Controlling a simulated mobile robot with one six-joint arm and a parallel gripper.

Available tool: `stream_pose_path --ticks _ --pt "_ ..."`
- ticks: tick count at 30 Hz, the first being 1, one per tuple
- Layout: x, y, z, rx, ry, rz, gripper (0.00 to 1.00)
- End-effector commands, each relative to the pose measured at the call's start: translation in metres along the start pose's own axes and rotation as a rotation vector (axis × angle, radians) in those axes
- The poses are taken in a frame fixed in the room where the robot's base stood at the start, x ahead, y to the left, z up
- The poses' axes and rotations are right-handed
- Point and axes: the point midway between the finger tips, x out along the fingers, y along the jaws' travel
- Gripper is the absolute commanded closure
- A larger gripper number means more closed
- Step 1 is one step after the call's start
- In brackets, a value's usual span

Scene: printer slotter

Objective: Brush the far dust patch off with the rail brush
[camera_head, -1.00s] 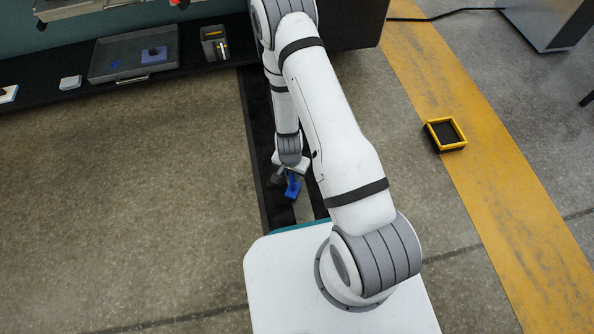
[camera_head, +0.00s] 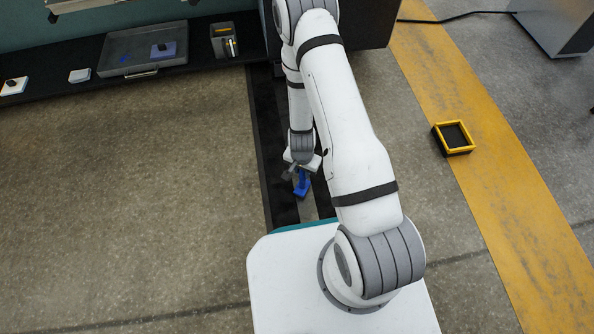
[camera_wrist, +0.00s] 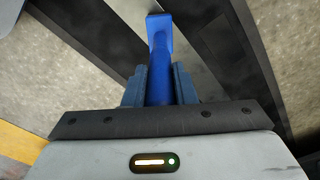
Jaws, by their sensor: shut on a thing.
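My gripper (camera_wrist: 160,90) is shut on the blue rail brush (camera_wrist: 159,38), with a finger on each side of its handle. In the head view the brush (camera_head: 302,186) hangs below my gripper (camera_head: 293,172), over the dark floor rail (camera_head: 266,150) just beyond my white base. In the wrist view the brush's wide end lies over the rail's lighter middle strip (camera_wrist: 195,35). Whether it touches the rail I cannot tell. No dust patch can be made out; my arm hides part of the rail.
A grey tray (camera_head: 122,66) with a blue block (camera_head: 163,49) stands on the black shelf at the back left, beside a small bin (camera_head: 222,42). A yellow-rimmed box (camera_head: 453,138) sits on the floor at right, by the yellow stripe. Open floor lies left of the rail.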

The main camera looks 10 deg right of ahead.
Motion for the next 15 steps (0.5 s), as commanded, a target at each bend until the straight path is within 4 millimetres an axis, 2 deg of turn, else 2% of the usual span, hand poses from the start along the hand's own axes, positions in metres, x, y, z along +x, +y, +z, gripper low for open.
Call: stream_pose_path --ticks 7,15 --pt "0.004 0.008 -0.002 0.004 -0.005 0.005 1.0" --pt "0.002 -0.006 0.009 -0.001 -0.006 0.005 1.0"
